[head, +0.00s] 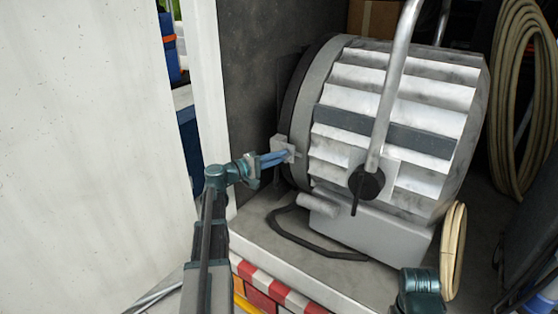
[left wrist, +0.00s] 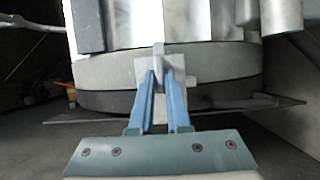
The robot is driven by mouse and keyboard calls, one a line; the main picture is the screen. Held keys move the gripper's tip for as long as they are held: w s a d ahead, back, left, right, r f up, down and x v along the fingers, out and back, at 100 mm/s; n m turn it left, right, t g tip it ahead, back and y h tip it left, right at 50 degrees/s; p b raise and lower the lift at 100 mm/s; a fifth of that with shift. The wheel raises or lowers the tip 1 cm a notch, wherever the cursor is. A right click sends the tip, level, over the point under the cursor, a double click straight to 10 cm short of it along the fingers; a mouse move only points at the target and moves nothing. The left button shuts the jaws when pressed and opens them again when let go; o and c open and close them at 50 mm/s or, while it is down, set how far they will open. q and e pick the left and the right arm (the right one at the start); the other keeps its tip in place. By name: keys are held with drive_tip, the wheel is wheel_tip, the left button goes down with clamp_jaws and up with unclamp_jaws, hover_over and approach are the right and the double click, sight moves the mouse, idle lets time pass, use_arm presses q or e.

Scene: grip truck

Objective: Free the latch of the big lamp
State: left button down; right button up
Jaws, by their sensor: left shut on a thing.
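The big lamp (head: 390,120) is a ribbed silver-grey drum on the truck floor, with a tubular yoke (head: 395,80) and a black knob (head: 366,183). Its latch (head: 283,149) is a small light-grey block on the left rim. It also shows in the left wrist view (left wrist: 158,50), in front of the grey rim (left wrist: 225,62). My left gripper (head: 283,156) reaches it from the left, its blue fingers (left wrist: 160,85) shut on the latch's upright tab. Part of the latch is hidden behind the fingers. My right gripper is not in view; only part of my right arm shows at the bottom right.
A white door panel (head: 90,150) stands at the left. The truck floor edge has a red-and-white strip (head: 275,290). A black cable (head: 300,240) lies before the lamp. Coiled hoses (head: 515,95) hang at the right, and a smaller coil (head: 452,250) sits by the lamp.

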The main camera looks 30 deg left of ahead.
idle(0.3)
use_arm(q)
drive_tip(key=c, duration=0.9)
unclamp_jaws()
drive_tip(key=v, duration=1.3)
drive_tip(key=shift+s+a+f, duration=0.1)
drive_tip(key=shift+s+a, duration=0.1)
drive_tip(key=shift+s, duration=0.15)
